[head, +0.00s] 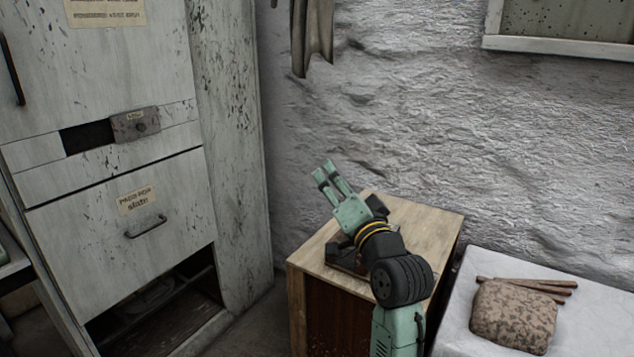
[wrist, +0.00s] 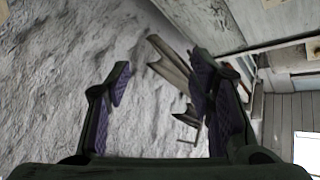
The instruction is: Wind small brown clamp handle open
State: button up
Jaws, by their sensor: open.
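My gripper (head: 324,169) is raised above a wooden box-like stand, its two fingers pointing up and to the left. In the wrist view my gripper (wrist: 160,78) is open, with purple pads apart and nothing between them but the far wall and hanging cloth. A dark object (head: 342,252) sits on the stand's top, mostly hidden behind my arm; I cannot tell whether it is the clamp. No small brown clamp handle can be made out clearly in either view.
The wooden stand (head: 425,222) is against the rough white wall. A white cabinet (head: 105,235) with an open lower compartment is at left. A white-topped surface (head: 455,325) at right holds a speckled lump (head: 513,316) and brown sticks (head: 540,287). Cloth (head: 312,40) hangs above.

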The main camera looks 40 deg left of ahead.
jog(key=shift+s+a+r+n+y, duration=0.3)
jog(key=shift+s+r, duration=0.15)
jog(key=shift+s, duration=0.25)
jog(key=shift+s+a+r+n+y, duration=0.2)
jog(key=shift+s+a+r, duration=0.1)
jog(key=shift+s+r, duration=0.25)
jog(key=shift+s+f, duration=0.1)
